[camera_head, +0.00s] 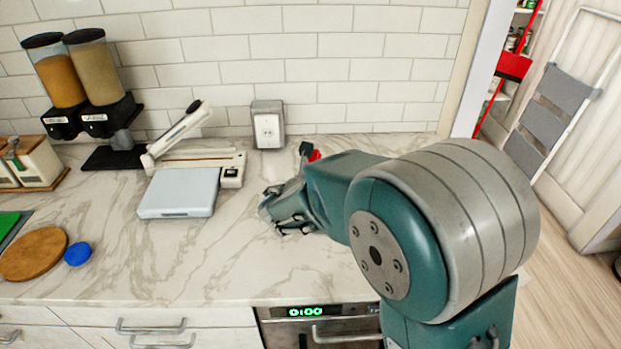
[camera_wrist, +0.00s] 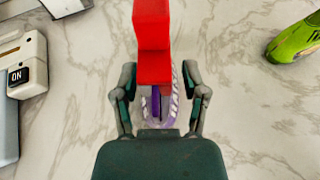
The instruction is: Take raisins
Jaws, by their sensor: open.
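My gripper (camera_head: 277,210) is low over the marble counter in the head view, its fingers pointing left. In the wrist view my gripper (camera_wrist: 158,72) is open, a finger on each side of a purple and white item (camera_wrist: 174,100). A red block-shaped thing (camera_wrist: 153,45) covers much of that item from above. I cannot tell whether the two are joined, or whether either is the raisins. No readable raisins label shows. A small red piece (camera_head: 314,155) also shows behind my gripper in the head view. I cannot tell whether the fingers touch anything.
A green item (camera_wrist: 298,42) lies to the right in the wrist view. A sealing device (camera_head: 195,160) with a light blue pad (camera_head: 180,192) is left of my gripper. Food dispensers (camera_head: 98,72) and a wooden board (camera_head: 35,254) are farther left. The front middle of the counter is clear.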

